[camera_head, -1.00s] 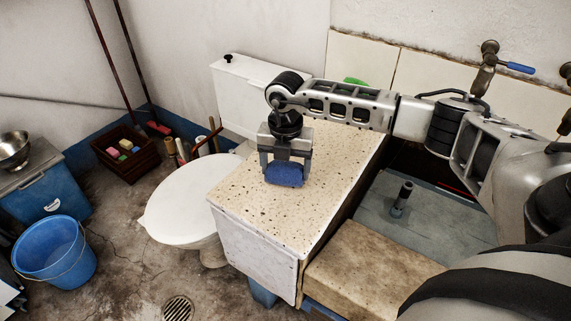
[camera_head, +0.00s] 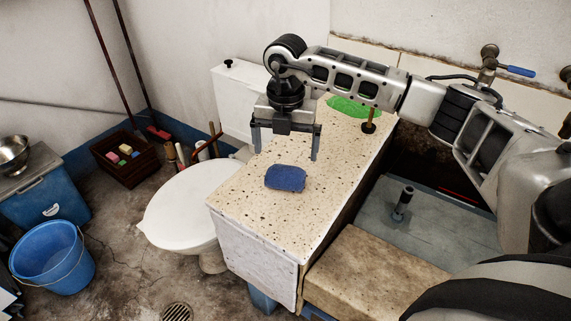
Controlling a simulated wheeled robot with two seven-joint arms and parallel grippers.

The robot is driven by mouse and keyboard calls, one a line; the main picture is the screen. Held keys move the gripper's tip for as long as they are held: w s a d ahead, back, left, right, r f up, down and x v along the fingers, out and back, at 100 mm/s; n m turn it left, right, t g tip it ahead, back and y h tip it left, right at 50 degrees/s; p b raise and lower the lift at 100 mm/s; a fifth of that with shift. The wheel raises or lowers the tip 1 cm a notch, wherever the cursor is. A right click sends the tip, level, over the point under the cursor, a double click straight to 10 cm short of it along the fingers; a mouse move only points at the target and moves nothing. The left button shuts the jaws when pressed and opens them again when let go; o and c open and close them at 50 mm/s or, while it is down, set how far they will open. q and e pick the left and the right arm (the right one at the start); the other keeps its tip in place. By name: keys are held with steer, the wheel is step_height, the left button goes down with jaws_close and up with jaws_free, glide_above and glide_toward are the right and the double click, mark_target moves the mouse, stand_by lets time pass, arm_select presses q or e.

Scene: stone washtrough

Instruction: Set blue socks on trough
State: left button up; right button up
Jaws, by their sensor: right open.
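The blue socks (camera_head: 286,178) are a small dark-blue folded bundle lying flat on the speckled stone top of the trough (camera_head: 250,215). My right gripper (camera_head: 286,152) is open and empty above and slightly behind the socks, pointing down, with its fingers apart. It does not touch the socks. My left gripper is not in view.
The basin (camera_head: 440,212) lies to the right.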

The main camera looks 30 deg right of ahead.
mark_target(285, 169)
step_height(285, 169, up, 5)
steer(key=shift+f, duration=0.1)
stand_by(0.6)
